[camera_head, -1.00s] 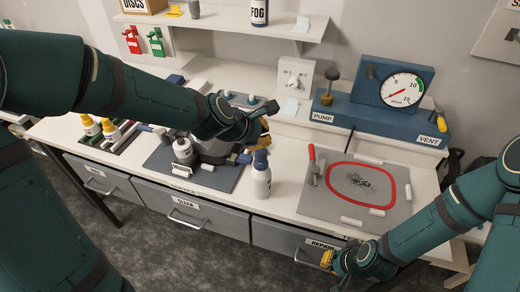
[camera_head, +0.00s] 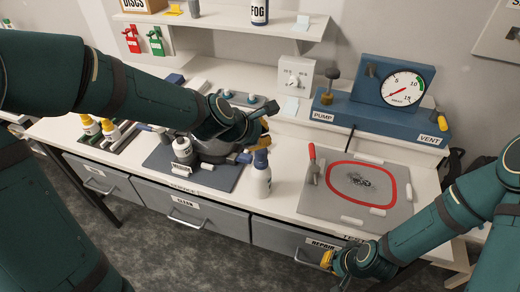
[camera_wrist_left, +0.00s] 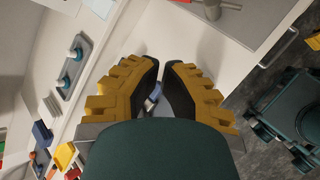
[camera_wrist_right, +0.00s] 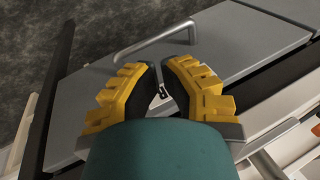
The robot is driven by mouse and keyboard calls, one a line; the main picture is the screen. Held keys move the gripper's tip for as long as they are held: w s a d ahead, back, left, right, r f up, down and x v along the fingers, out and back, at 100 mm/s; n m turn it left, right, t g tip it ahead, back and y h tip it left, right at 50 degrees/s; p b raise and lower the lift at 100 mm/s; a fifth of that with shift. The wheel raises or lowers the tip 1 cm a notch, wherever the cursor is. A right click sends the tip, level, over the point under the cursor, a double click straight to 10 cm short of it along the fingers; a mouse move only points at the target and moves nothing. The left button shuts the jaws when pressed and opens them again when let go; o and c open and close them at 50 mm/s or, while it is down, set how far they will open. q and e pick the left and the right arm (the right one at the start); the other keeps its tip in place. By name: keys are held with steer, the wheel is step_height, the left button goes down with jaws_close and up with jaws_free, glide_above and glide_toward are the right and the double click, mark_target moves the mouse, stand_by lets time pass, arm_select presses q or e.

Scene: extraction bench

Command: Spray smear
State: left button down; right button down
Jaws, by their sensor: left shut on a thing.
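A white spray bottle with a blue head (camera_head: 260,184) is at the front edge of the bench, left of the grey mat. My left gripper (camera_head: 256,148) is shut on its blue head. In the left wrist view only a bit of blue (camera_wrist_left: 154,95) shows between the fingers (camera_wrist_left: 161,75). I cannot tell whether the bottle touches the bench. A dark smear (camera_head: 360,181) lies on the grey mat (camera_head: 322,206) inside a red ring (camera_head: 395,187). My right gripper (camera_head: 328,260) hangs low in front of the drawers, its fingers (camera_wrist_right: 160,75) slightly apart and empty.
The blue pump unit (camera_head: 372,122) with a gauge stands behind.

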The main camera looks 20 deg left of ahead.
arm_select(q)
steer(key=shift+f+b, duration=0.65)
steer(key=shift+f, duration=0.15)
stand_by(0.8)
steer(key=shift+r, duration=0.15)
steer(key=shift+r+p, duration=0.95)
steer(key=shift+p, duration=0.1)
step_height(320, 180, up, 6)
steer(key=p, duration=0.6)
stand_by(0.5)
